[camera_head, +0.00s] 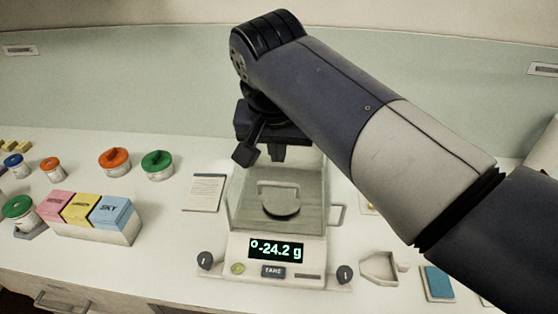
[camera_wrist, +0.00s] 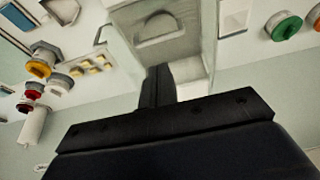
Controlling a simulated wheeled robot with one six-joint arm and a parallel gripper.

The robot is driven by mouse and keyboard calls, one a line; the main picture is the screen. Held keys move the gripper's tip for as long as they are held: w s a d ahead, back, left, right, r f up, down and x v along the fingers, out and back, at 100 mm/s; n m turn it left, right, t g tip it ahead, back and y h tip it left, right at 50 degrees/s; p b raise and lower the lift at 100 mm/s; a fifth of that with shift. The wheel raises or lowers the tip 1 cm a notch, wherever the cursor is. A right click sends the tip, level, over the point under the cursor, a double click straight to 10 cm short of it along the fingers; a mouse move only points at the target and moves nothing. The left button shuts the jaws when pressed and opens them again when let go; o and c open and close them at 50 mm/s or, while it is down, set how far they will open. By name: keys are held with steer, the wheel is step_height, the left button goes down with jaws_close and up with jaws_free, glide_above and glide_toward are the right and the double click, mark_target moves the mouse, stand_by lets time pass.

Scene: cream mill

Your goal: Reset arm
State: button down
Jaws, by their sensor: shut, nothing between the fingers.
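My arm reaches in from the right in the head view and bends down at the back of the balance. My gripper (camera_head: 278,152) points down at the back of the balance's glass case; in the wrist view its fingers (camera_wrist: 158,85) are together and hold nothing. The balance (camera_head: 276,247) stands on the counter with a clear case and a round pan (camera_head: 280,203). Its display (camera_head: 276,250) reads -24.2 g. The case also shows in the wrist view (camera_wrist: 165,35). Whether the fingers touch the case I cannot tell.
A rack with pink, yellow and blue boxes (camera_head: 98,228) stands left, with several lidded jars (camera_head: 115,160) behind it. A notepad (camera_head: 204,192) lies left of the balance. A small tray (camera_head: 379,268) and a blue pad (camera_head: 438,283) lie right.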

steer(key=shift+v, duration=1.2)
glide_above(280, 191)
steer(key=f, duration=0.6)
steer(key=s+f, duration=0.1)
steer(key=f, duration=0.3)
steer(key=shift+f, duration=0.15)
steer(key=shift+w+f, duration=0.15)
steer(key=shift+w, duration=0.45)
steer(key=shift+s, duration=0.1)
